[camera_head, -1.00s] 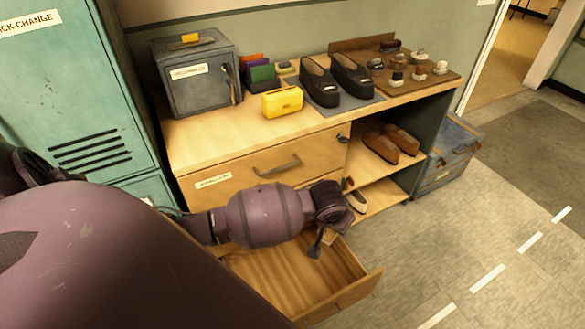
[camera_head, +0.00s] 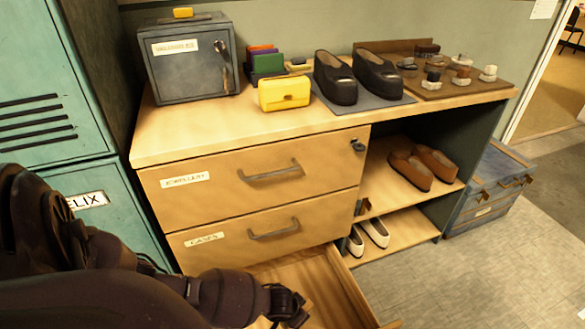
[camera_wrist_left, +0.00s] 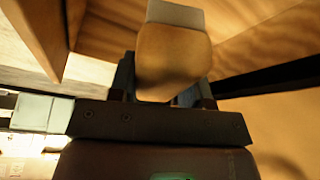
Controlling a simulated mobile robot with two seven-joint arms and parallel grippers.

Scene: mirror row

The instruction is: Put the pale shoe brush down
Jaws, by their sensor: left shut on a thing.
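My left gripper (camera_head: 288,306) is at the bottom of the head view, over the open bottom drawer (camera_head: 335,290). In the left wrist view, the gripper (camera_wrist_left: 165,92) is shut on a wooden block with a pale grey end, which looks like the pale shoe brush (camera_wrist_left: 172,55). In the head view I cannot make out the held brush. Wooden boards of the drawer (camera_wrist_left: 275,60) show around it in the left wrist view; I cannot tell whether it touches them. My right gripper is not in view.
The bench top (camera_head: 200,135) carries a grey lockbox (camera_head: 190,70), a yellow purse (camera_head: 284,93), black shoes (camera_head: 335,78) on a mat and a brown board with several brushes (camera_head: 440,88). Brown shoes (camera_head: 410,170) and white shoes (camera_head: 374,233) sit on shelves below. A green locker stands left.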

